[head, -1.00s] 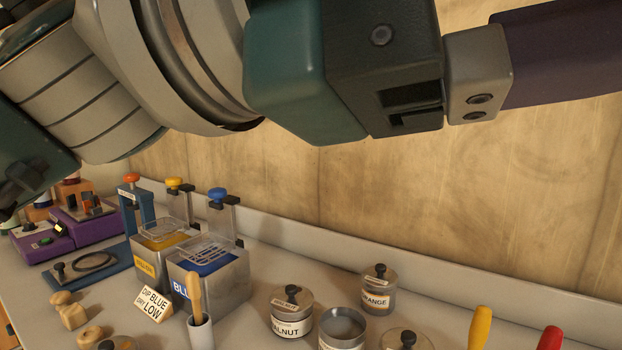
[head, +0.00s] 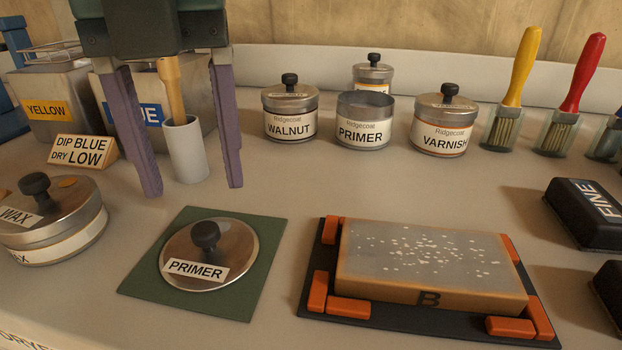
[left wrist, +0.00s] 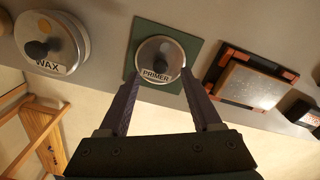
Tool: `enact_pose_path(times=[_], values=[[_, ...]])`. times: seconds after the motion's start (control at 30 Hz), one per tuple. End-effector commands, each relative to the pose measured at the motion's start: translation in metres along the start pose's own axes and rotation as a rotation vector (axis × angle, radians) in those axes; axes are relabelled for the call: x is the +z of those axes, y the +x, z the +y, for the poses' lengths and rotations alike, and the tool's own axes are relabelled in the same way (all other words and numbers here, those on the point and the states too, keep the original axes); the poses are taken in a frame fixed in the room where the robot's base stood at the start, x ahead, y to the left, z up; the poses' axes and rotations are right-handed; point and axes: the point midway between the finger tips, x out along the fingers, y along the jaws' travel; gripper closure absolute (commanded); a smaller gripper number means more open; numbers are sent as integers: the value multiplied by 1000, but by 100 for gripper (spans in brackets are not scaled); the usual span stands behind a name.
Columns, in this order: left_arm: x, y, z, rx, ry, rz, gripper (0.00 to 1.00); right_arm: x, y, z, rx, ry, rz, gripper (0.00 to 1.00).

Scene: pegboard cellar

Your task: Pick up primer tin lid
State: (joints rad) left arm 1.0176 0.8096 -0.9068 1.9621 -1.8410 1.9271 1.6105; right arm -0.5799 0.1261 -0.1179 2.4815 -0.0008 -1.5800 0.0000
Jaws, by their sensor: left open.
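The primer tin lid (head: 232,254) is a round metal disc with a black knob and a PRIMER label. It lies flat on a green square mat (head: 252,301) on the bench, and it also shows in the left wrist view (left wrist: 172,48). My left gripper (head: 192,190) is open and empty, its two purple fingers pointing down above and behind the lid, apart from it. The open primer tin (head: 364,135) stands further back, with no lid on it. My right gripper is not in view.
A wax tin (head: 63,244) stands left of the mat. A sanding block (head: 430,261) on a dark tray lies to its right. A grey cup (head: 187,160) with a wooden handle stands behind my fingers. Walnut (head: 290,125) and varnish (head: 440,140) tins flank the primer tin.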

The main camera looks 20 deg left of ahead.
Motion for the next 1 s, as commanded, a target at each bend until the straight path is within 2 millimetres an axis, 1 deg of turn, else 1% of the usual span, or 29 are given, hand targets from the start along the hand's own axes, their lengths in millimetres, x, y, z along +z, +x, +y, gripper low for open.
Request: enact_pose_path(times=[0.13,0.27,0.3,0.4,0.67,1.0], values=[[-4,15,0,1,2,3,35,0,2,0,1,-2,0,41],[-9,37,-1,0,3,3,35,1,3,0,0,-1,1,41],[-9,43,-1,1,2,4,35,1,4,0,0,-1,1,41],[-8,53,-1,-1,3,2,35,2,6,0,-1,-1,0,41],[-8,56,-1,-3,3,1,35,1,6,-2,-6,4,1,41],[-8,55,-2,-3,3,1,72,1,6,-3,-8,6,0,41]])
